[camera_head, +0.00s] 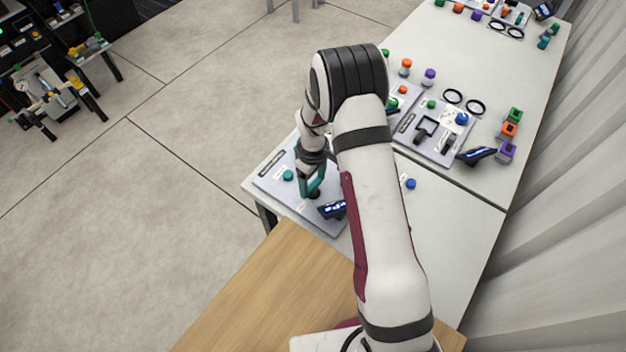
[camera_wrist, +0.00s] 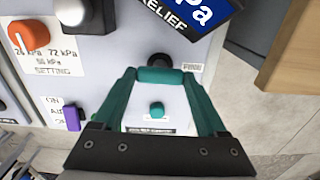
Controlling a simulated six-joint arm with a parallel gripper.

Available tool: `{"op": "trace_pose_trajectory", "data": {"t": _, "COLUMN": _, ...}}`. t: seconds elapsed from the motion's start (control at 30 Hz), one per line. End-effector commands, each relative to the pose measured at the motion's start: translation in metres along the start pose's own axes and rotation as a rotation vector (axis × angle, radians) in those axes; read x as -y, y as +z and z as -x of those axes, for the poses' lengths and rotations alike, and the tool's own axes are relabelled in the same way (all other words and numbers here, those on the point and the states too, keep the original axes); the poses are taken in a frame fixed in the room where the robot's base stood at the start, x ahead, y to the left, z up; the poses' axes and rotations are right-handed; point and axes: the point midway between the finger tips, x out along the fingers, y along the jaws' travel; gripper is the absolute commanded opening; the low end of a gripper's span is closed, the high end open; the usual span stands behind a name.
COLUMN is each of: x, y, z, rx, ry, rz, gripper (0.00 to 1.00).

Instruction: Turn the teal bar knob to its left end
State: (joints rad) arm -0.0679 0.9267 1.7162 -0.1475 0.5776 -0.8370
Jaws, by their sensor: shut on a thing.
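My gripper (camera_head: 313,190) reaches down to the grey-white panel (camera_head: 270,184) at the near left of the table. In the wrist view, its two teal fingers (camera_wrist: 160,78) are closed against the ends of a teal bar (camera_wrist: 160,75), which I take for the bar knob. A round black part (camera_wrist: 159,61) shows just beyond the bar. The fingers hide the bar's ends, and I cannot tell its angle against the panel's markings. A separate small teal knob or button (camera_wrist: 157,110) stands on the panel between the fingers, also seen in the head view (camera_head: 288,175).
A dark display (camera_wrist: 200,14) with blue-white text stands close beyond the fingertips. An orange knob (camera_wrist: 21,36) and a purple switch (camera_wrist: 71,118) lie left in the wrist view. A blue knob (camera_head: 411,184) and further panels (camera_head: 430,125) stand to the right in the head view.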

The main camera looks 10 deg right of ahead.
Motion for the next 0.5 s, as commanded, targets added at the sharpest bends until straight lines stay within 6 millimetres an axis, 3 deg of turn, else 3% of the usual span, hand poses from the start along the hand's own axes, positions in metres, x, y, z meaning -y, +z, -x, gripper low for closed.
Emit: {"op": "trace_pose_trajectory", "data": {"t": 0.5, "x": 0.0004, "y": 0.0004, "z": 0.0002, "rx": 0.001, "ry": -0.001, "rz": 0.046, "gripper": 0.20}}
